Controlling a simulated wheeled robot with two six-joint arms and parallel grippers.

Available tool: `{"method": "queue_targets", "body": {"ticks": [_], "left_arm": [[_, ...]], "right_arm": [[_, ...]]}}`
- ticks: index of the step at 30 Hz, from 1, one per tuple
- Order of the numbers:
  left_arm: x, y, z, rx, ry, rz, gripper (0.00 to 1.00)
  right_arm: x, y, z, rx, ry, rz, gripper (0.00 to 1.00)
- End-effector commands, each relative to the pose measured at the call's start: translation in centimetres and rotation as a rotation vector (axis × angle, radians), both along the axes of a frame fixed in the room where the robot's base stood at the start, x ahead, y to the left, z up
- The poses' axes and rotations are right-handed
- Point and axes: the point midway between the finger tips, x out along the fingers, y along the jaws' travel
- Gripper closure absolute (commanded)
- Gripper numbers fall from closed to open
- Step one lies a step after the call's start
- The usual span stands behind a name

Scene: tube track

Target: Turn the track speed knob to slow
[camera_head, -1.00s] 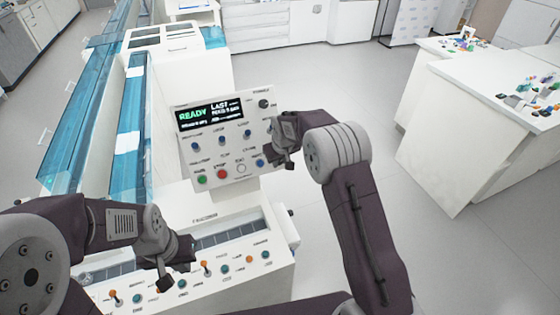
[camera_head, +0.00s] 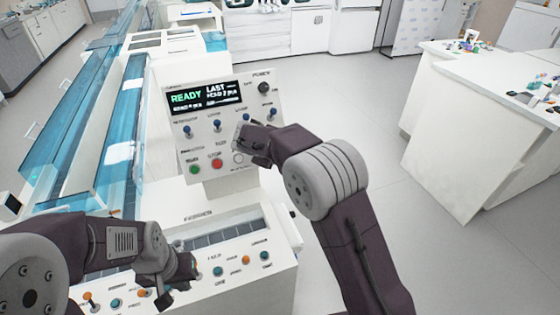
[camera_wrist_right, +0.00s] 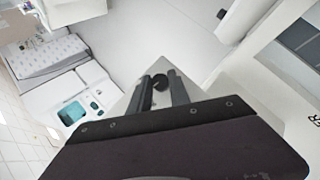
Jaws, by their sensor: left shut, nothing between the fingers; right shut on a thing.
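The white control panel (camera_head: 176,150) stands upright with a READY screen (camera_head: 205,95), a row of blue-capped knobs (camera_head: 217,126) and a dark knob (camera_head: 263,88) at upper right. The labels are too small to tell which knob is track speed. My right gripper (camera_head: 240,142) is at the panel's lower right and hides part of it. In the right wrist view its fingers (camera_wrist_right: 160,88) are shut on a small dark knob (camera_wrist_right: 160,81). My left gripper (camera_head: 170,292) is shut and empty over the lower console (camera_head: 230,238).
Green (camera_head: 195,170) and red (camera_head: 217,163) buttons sit low on the panel, close to my right gripper. Several small knobs (camera_head: 217,271) line the lower console. Blue clear covers (camera_head: 120,150) run along the left. A white table (camera_head: 480,130) stands right, with open floor between.

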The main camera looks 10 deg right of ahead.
Motion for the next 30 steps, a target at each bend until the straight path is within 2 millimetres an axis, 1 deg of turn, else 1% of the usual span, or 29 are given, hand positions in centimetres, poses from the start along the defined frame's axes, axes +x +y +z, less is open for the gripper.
{"method": "queue_targets", "body": {"ticks": [1,9,15,28,29,30], "left_arm": [[0.0,0.0,-1.2,0.000,0.000,0.000,1.00],[0.0,0.0,-3.0,0.000,0.000,0.000,1.00],[0.0,0.0,-3.4,0.000,0.000,0.000,1.00],[0.0,0.0,-3.4,0.000,0.000,0.000,1.00],[0.0,0.0,-3.4,0.000,0.000,0.000,1.00],[0.0,0.0,-3.4,0.000,0.000,0.000,1.00]], "right_arm": [[0.0,0.1,-0.5,-0.023,-0.008,0.016,1.00],[-0.1,0.1,-0.3,-0.120,-0.025,0.073,1.00],[-0.1,0.1,-0.1,-0.149,-0.031,0.091,1.00],[-0.1,0.1,0.0,-0.157,-0.032,0.095,1.00],[-0.1,0.1,0.0,-0.157,-0.032,0.095,0.71],[-0.1,0.1,0.0,-0.157,-0.032,0.095,0.60]]}}
